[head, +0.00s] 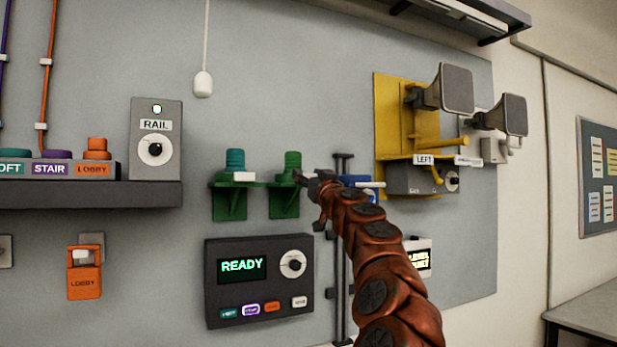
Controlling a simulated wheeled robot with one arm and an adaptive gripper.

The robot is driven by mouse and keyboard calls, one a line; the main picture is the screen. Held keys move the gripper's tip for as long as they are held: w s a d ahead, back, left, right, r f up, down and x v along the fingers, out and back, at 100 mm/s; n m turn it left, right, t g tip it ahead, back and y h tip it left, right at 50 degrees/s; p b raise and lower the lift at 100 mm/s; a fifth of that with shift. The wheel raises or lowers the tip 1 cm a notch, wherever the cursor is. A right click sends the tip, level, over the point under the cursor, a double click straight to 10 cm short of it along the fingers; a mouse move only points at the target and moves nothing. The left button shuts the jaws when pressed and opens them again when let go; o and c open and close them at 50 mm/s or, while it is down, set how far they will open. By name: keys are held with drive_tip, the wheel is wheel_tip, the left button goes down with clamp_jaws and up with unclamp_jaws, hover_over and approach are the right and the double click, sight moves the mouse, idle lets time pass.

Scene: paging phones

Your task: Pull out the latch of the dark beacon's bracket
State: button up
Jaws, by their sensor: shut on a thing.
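Two green brackets stand side by side on the grey wall panel. The left bracket (230,203) carries a ribbed teal beacon (235,160) and has a white latch (243,177) at its front. The right bracket (283,203) carries a ribbed green beacon (292,163). Neither beacon clearly glows, so I cannot tell for sure which is the dark one. My gripper (304,178) is at the right side of the right bracket, shut on its latch. The fingers hide that latch, and I cannot tell how far out it is.
A blue bracket (357,181) and a dark vertical rail (339,290) are partly behind my arm. Below is a READY panel (215,300). At right are a yellow bracket (388,100) and horn speakers (457,88). A shelf (150,196) with coloured buttons is at left.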

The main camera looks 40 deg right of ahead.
clamp_jaws()
drive_tip(key=shift+s+f, duration=0.1)
drive_tip(key=shift+s+a+f+b, duration=0.1)
drive_tip(key=shift+s+a+b, duration=0.2)
drive_tip(key=shift+s+b, duration=0.65)
drive_tip(key=shift+w, duration=0.15)
drive_tip(key=o, duration=0.9)
unclamp_jaws()
drive_tip(key=shift+c, duration=0.2)
drive_tip(key=o, duration=0.4)
